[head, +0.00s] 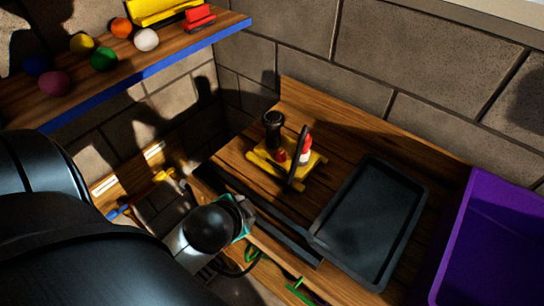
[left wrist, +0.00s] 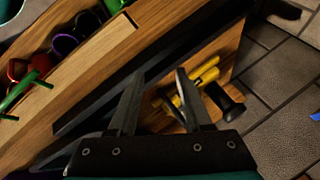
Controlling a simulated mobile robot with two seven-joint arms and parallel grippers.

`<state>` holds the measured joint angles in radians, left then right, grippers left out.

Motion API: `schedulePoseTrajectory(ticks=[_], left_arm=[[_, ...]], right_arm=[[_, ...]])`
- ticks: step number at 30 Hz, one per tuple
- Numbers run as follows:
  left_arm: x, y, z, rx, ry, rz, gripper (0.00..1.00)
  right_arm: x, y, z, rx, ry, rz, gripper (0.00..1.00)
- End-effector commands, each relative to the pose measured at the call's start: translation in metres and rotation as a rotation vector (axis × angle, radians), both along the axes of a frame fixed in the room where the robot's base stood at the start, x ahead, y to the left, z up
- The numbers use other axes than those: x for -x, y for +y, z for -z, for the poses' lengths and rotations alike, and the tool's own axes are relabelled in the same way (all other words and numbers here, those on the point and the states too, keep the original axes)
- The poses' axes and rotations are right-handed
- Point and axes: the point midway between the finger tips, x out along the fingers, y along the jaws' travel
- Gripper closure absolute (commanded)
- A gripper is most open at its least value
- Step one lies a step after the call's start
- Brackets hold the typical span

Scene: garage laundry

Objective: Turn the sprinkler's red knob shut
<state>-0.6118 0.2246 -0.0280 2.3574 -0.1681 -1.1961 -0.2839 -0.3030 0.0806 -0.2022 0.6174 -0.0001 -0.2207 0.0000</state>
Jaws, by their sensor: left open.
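The sprinkler (head: 262,165) has a yellow base with a black upright cylinder (head: 273,130) and a thin dark upright bar. It stands on the wooden worktop. A small red knob (head: 281,155) is between the cylinder and the bar; a red-and-white part (head: 305,150) is just beyond the bar. My left gripper is low in the head view, in front of the worktop and apart from the sprinkler. In the left wrist view its jaws (left wrist: 159,75) are open and empty. The sprinkler (left wrist: 206,73) shows behind the right finger there; I cannot make out the red knob.
A black tray (head: 372,218) lies right of the sprinkler, with a purple bin (head: 475,240) beyond. A dark rail (head: 270,215) runs along the worktop's front edge. A shelf (head: 150,75) with coloured balls is at upper left. Block walls stand behind.

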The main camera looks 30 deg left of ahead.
Motion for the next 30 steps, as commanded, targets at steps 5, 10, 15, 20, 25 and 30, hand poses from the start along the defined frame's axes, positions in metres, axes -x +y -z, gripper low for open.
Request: schedulePoseTrajectory(ticks=[5,10,15,20,25,30], left_arm=[[-0.025,0.043,-0.009,-0.266,-0.1,0.185,0.51],[-0.053,0.085,-0.029,-0.638,-0.194,0.465,0.51],[-0.074,0.107,-0.052,-1.064,-0.259,0.823,0.51],[-0.08,0.111,-0.062,-1.446,-0.299,1.192,0.51],[-0.07,0.108,-0.057,-1.775,-0.344,1.575,0.51],[-0.054,0.107,-0.048,-1.961,-0.397,1.843,0.51]], right_arm=[[-0.003,0.001,0.0,-0.001,-0.006,0.001,0.5],[-0.004,0.001,-0.001,-0.002,-0.007,0.002,0.5],[-0.004,0.001,-0.001,-0.002,-0.008,0.003,0.5],[-0.005,0.001,-0.001,-0.002,-0.009,0.004,0.5],[-0.005,0.001,-0.001,-0.002,-0.009,0.004,0.5],[-0.005,0.001,-0.001,-0.002,-0.009,0.004,0.5]])
